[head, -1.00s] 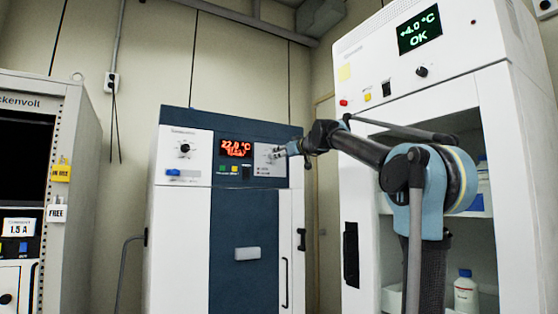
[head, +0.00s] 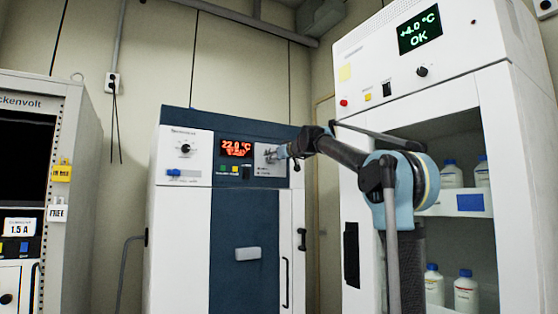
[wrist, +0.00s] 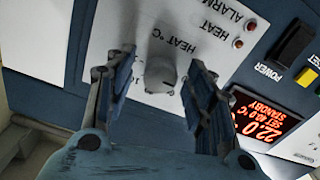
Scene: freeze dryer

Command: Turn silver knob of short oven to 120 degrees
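The short oven (head: 240,115) is the lower white and dark blue cabinet in the middle of the head view. Its silver knob (wrist: 160,73) sits on a white panel in the wrist view, beside the upside-down label "HEAT °C". My gripper (wrist: 160,70) is open, with one blue-padded finger on each side of the knob and visible gaps between. In the head view, my gripper (head: 274,154) is at the right part of the oven's panel and hides the knob there. The red display (wrist: 264,117) reads 22.0, set 40.0 °C, STANDBY.
The yellow button (wrist: 306,77) and black POWER switch (wrist: 291,40) are near the display. A tall white cabinet (head: 350,130) with bottles stands right, close behind my arm. A grey rack (head: 85,150) stands left. Another black knob (head: 185,148) is on the oven's left panel.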

